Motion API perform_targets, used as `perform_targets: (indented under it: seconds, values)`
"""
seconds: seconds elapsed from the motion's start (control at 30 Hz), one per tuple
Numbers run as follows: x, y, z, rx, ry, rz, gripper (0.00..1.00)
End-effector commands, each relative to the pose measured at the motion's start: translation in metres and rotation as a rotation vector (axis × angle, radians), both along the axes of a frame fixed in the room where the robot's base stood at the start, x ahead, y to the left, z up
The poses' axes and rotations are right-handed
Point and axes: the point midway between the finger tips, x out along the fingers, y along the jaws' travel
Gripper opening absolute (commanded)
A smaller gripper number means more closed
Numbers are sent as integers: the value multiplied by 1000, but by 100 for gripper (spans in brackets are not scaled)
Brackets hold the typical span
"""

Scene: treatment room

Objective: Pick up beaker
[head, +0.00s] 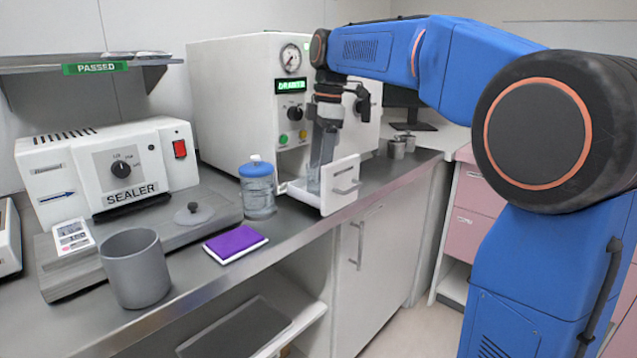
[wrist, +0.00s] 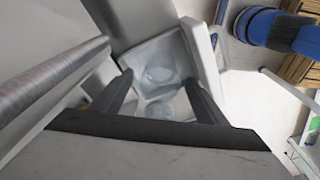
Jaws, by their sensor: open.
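A clear glass beaker (wrist: 160,72) stands inside the pulled-out white drawer (head: 342,190) of the cabinet marked DRAWER; its pale wall shows faintly in the head view (head: 313,180). A second clear round shape (wrist: 160,110) lies beside it in the wrist view; I cannot tell whether it is a separate vessel. My gripper (head: 323,158) points down over the drawer. In the wrist view my gripper (wrist: 158,84) is open, with one finger on each side of the beaker. I cannot tell whether the fingers touch it.
The drawer walls (wrist: 206,60) stand close around the fingers. The cabinet (head: 235,90) rises behind. A purple pad (head: 235,243), a grey cup (head: 136,270) and the sealer (head: 110,165) occupy the counter further left.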

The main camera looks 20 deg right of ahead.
Motion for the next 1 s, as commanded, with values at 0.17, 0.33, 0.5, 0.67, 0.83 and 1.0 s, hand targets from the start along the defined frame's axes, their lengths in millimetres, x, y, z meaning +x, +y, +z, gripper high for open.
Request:
perform_targets:
  seconds: [0.17,0.33,0.5,0.67,0.83,1.0]
  values:
    - [0,3,-21,0,1,0,67]
    - [0,3,-26,0,0,0,67]
    - [0,3,-26,0,0,0,65]
    - [0,3,-26,0,0,0,26]
    - [0,3,-26,0,-1,0,22]
    - [0,3,-25,0,-1,0,22]
